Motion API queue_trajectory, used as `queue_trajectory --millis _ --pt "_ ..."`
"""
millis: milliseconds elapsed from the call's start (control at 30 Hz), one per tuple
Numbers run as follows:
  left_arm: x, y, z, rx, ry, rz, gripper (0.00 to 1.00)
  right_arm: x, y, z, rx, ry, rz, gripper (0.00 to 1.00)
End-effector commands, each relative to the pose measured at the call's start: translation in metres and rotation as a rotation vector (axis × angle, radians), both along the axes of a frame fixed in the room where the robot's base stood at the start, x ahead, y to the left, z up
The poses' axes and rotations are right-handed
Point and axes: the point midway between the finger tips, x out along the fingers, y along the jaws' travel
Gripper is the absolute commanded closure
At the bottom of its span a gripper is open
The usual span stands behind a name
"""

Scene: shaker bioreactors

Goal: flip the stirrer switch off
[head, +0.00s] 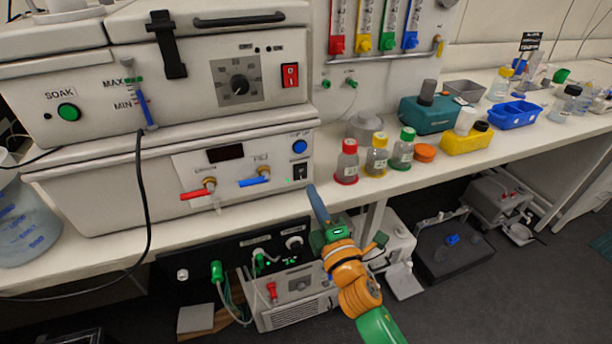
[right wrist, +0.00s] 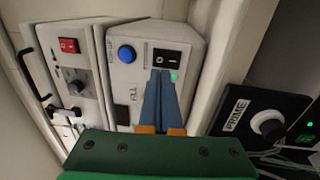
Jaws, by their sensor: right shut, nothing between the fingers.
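A black rocker switch (head: 300,171) sits on the front of the lower white unit, below a blue button (head: 299,146). In the right wrist view the switch (right wrist: 167,61) shows white marks, with a lit green lamp (right wrist: 174,77) beside it. Its label is too small to read, so I cannot tell by name that it is the stirrer switch. My right gripper (head: 314,190) is shut and empty, its blue fingertips close to the switch. In the right wrist view the fingertips (right wrist: 161,73) appear just beside the switch; I cannot tell whether they touch. My left gripper is not in view.
A red rocker switch (head: 290,75) and a dial (head: 239,85) are on the upper unit. Red-handled (head: 197,192) and blue-handled (head: 255,181) valves stick out left of the black switch. Bottles with coloured caps, one red-capped (head: 347,162), stand on the bench to the right.

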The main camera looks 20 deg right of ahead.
Motion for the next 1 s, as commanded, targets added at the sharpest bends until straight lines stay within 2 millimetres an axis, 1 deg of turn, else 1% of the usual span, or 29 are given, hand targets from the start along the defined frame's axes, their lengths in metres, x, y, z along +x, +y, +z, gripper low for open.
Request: queue_trajectory --millis 33,100,200,300,433,733,833,1000 --pt "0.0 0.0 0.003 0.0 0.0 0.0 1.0 0.01 0.0 0.004 0.001 -0.002 0.0 1.0" --pt "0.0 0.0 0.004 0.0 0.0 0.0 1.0 0.023 0.001 0.005 0.001 -0.002 0.0 1.0" --pt "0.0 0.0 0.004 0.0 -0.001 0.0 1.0 0.037 0.001 0.005 0.0 0.0 0.0 1.0" --pt "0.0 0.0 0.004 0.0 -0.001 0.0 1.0 0.046 0.002 0.006 0.001 -0.001 0.0 1.0" --pt "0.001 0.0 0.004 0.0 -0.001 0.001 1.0 0.05 0.002 0.006 0.0 0.0 0.001 1.0" --pt "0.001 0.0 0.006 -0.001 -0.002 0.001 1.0 0.05 0.002 0.007 0.0 0.003 0.001 1.0" --pt "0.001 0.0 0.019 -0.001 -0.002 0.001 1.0 0.052 0.002 0.013 -0.001 0.023 0.001 1.0" --pt "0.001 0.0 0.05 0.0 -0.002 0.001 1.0 0.057 0.002 0.021 -0.006 0.091 0.001 1.0"
